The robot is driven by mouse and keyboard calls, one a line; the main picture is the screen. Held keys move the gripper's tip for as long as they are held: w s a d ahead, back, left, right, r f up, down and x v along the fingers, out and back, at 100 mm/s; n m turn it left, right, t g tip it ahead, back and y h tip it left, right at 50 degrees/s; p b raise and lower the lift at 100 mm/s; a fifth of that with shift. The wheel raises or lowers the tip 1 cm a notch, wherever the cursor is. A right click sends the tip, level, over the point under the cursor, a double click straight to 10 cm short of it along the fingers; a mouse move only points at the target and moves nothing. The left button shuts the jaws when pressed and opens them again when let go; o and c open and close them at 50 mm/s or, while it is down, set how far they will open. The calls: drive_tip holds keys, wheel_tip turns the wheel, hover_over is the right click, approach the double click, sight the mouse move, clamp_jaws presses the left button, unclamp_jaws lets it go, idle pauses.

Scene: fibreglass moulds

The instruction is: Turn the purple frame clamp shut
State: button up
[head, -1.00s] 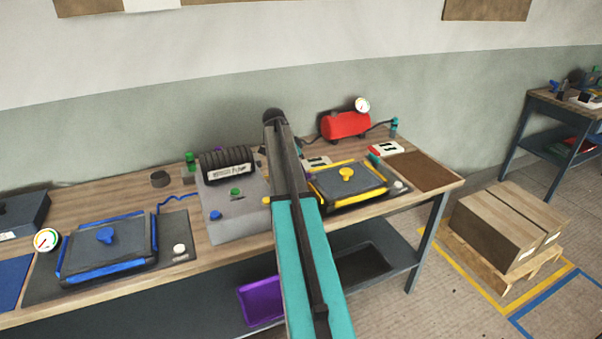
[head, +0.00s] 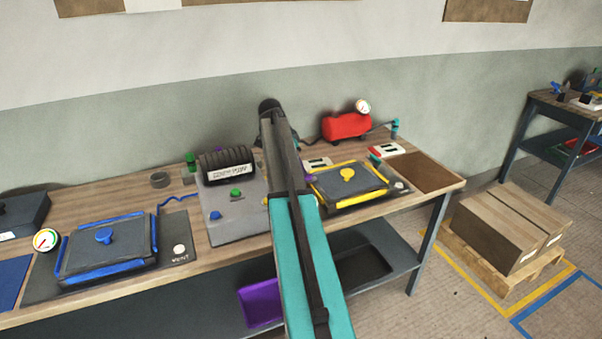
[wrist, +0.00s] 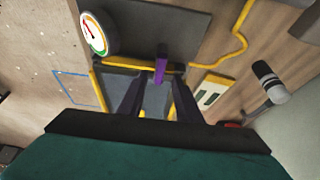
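The purple frame clamp (wrist: 160,69) shows in the wrist view as a small upright piece at the yellow-edged frame (wrist: 143,66). My gripper (wrist: 160,88) has its two dark fingers spread apart, with the clamp in line with the gap between them. I cannot tell whether the fingertips reach around the clamp, and no contact shows. In the head view my arm hides the gripper, and the clamp is not clearly visible. The mould with yellow edges and a yellow knob (head: 347,175) sits right of my arm.
A pressure gauge (wrist: 94,32) stands left of the clamp in the wrist view, and a dark-capped cylinder (wrist: 269,82) at right. In the head view, a grey pump box (head: 235,208) is left of my arm, a red tank (head: 345,125) behind, and a blue-edged mould (head: 105,255) farther left.

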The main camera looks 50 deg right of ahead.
drive_tip(key=b+v, duration=0.2)
drive_tip(key=v, duration=0.8)
drive_tip(key=shift+r, duration=0.1)
idle(0.4)
